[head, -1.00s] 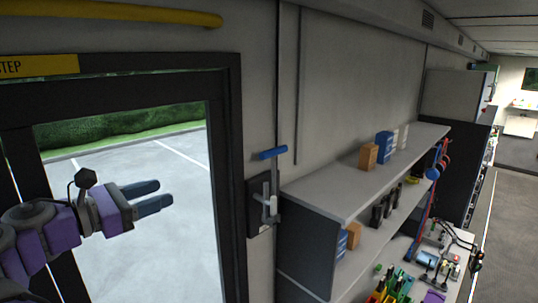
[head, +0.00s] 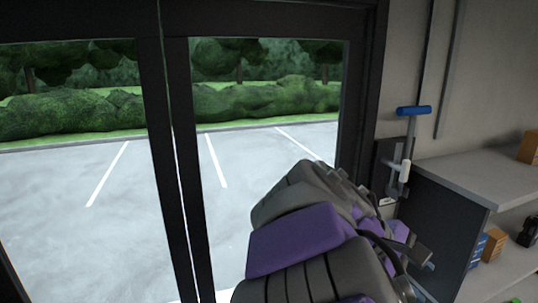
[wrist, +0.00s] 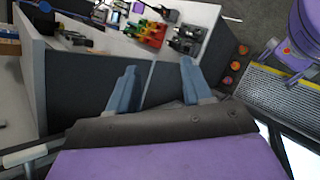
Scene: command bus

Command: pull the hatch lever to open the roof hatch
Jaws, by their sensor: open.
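The hatch lever has a blue crossbar handle (head: 413,111) on a thin grey upright rod. It stands on the wall right of the door frame, above a dark mounting plate (head: 385,168) with a short white grip (head: 404,171). My gripper (head: 428,262) is low and right in the head view, below the lever and apart from the blue handle, mostly hidden behind my arm. In the wrist view my two blue-grey fingers (wrist: 158,82) are spread with nothing between them. The blue handle does not show there. The roof hatch is not in view.
A grey shelf unit (head: 470,176) with small boxes stands right of the lever, close to my gripper. In the wrist view its dark panel (wrist: 80,88) lies beyond the fingers. Glass doors (head: 265,130) fill the left. A yellow-edged step (wrist: 270,85) shows right.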

